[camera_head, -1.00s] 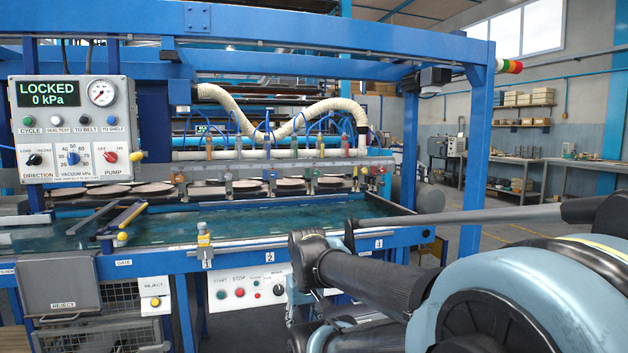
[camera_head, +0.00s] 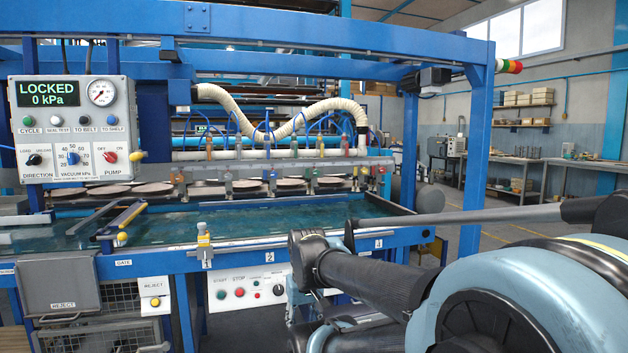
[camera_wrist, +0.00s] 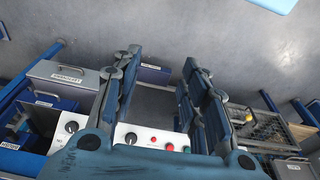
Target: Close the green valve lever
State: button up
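A row of small coloured valves runs along the pale manifold bar of the machine in the head view. In the head view my arm's dark links cover the lower right, and the fingers are not clear there.
A control panel (camera_head: 72,128) reads LOCKED, 0 kPa. A white start/stop box (camera_head: 248,288) hangs under the blue-green bed (camera_head: 150,232); it also shows in the wrist view (camera_wrist: 150,137). A blue post (camera_head: 476,165) stands at right. A ribbed hose (camera_head: 240,112) arches above the valves.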

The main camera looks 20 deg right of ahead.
jog(key=shift+s+r, duration=0.2)
jog(key=shift+c, duration=0.8)
notch_tip(320, 180, up, 48)
jog(key=n+t+y, duration=0.2)
jog(key=t+y, duration=0.1)
jog(key=t, duration=0.8)
send_over(296, 148)
jog(key=s+d, duration=0.2)
jog(key=s, duration=0.6)
jog(key=s+d, duration=0.2)
jog(key=s, duration=0.7)
jog(key=x, duration=1.7)
jog(key=shift+w, duration=0.25)
jog(key=shift+r, duration=0.1)
grip_shut()
